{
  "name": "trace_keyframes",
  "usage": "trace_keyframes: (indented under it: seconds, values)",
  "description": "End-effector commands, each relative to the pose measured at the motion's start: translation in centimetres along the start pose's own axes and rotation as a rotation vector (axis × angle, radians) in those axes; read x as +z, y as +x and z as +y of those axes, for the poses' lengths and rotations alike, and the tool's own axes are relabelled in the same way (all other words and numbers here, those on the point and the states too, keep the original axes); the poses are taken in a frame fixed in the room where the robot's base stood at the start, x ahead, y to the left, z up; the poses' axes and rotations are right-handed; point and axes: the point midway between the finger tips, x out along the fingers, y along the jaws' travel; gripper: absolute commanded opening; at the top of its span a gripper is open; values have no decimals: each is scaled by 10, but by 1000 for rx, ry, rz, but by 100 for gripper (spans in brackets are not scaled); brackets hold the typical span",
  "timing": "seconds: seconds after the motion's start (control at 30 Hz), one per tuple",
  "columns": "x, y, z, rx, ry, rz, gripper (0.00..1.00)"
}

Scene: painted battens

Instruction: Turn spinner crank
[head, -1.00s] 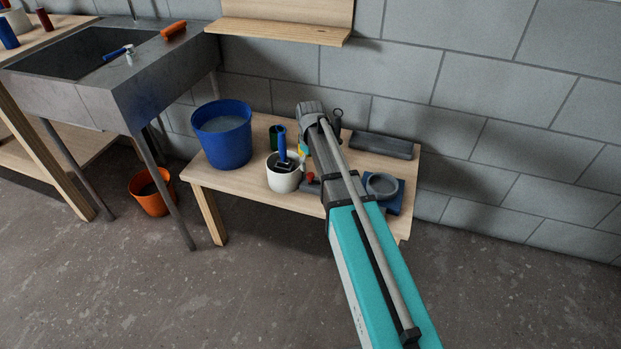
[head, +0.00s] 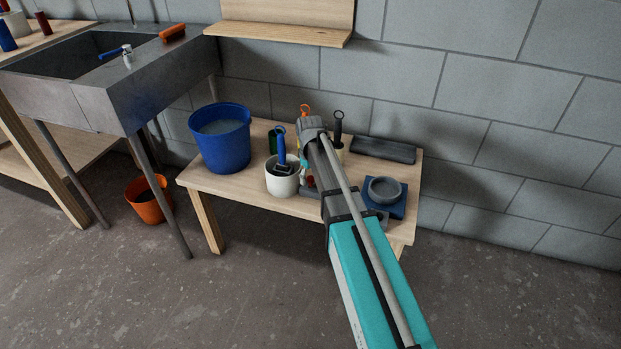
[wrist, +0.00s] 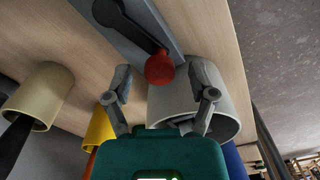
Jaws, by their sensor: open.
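The spinner crank shows in the wrist view: a dark crank arm (wrist: 128,24) on a grey-blue base (wrist: 160,30), with a red knob (wrist: 160,68) at its end. My gripper (wrist: 162,74) is open, its two fingers on either side of the red knob with gaps showing. Whether the knob lies fully at fingertip depth I cannot tell. In the head view my arm covers most of the crank and the gripper; a bit of the red knob (head: 310,181) shows beside the arm.
A white pot (wrist: 222,115) stands close behind the right finger. Yellow (wrist: 98,130) and cream (wrist: 45,90) pots are to the left. On the bench (head: 240,192) are a blue bucket (head: 222,150), a blue block with a grey ring (head: 398,204) and a dark bar (head: 385,150).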

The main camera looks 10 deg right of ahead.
Motion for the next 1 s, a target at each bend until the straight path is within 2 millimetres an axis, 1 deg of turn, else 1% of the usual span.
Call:
trace_keyframes:
  seconds: [0.13,0.17,0.2,0.27,0.3,0.37,0.4,0.53,0.77,1.0]
  values:
    - [0,0,0,0,0,0,73]
    - [0,0,0,0,0,0,69]
    - [0,0,0,0,0,0,62]
    - [0,0,0,0,0,0,51]
    - [0,0,0,0,0,0,43]
    - [0,0,0,0,0,0,32]
    - [0,0,0,0,0,0,25]
    - [0,0,0,0,0,0,1]
    - [0,0,0,0,-1,0,0]
    - [-2,0,-6,-2,-22,1,0]
